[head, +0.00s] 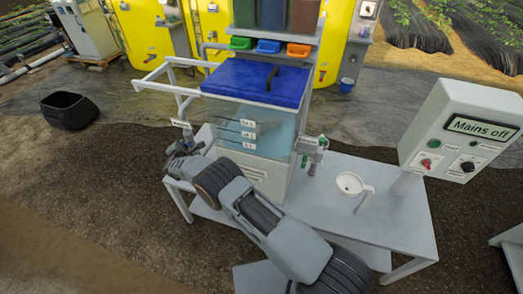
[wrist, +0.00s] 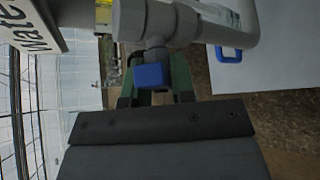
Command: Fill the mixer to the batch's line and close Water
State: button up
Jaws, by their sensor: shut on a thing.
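The mixer (head: 240,150) is a clear tank under a blue lid (head: 255,82), with several line labels (head: 248,134) on its front. Its inside looks pale blue, but I cannot tell the liquid level against the lines. The Water label (head: 181,124) stands at its left, above a pipe and valve partly hidden by my arm. In the wrist view, my gripper (wrist: 153,83) has its green fingers around the blue handle (wrist: 150,76) of the valve under the grey pipe (wrist: 165,20), shut on it. The label at upper left (wrist: 32,30) is cut off and sideways.
A second valve (head: 311,152) is on the mixer's right. A white cup-like funnel (head: 349,184) stands on the bench (head: 400,222). Green, blue and orange bins (head: 268,46) are behind the lid.

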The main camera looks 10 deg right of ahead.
jog(key=shift+f, duration=0.1)
dwell(0.3)
jog(key=f+m+t+b, duration=0.1)
jog(key=b, duration=0.3)
jog(key=shift+y, duration=0.4)
jog(key=shift+m+t+b, duration=0.3)
jog(key=shift+m+b, duration=0.3)
jog(key=shift+b, duration=0.6)
jog(key=m+t+b, duration=0.1)
jog(key=m+b, duration=0.1)
jog(key=b, duration=0.3)
jog(key=shift+t+y, duration=0.3)
jog(key=shift+t, duration=0.1)
jog(key=shift+r+m+t+b, duration=0.3)
jog(key=shift+m+b, duration=0.3)
jog(key=shift+b, duration=0.55)
jog(key=shift+r, duration=0.2)
jog(key=shift+m, duration=0.3)
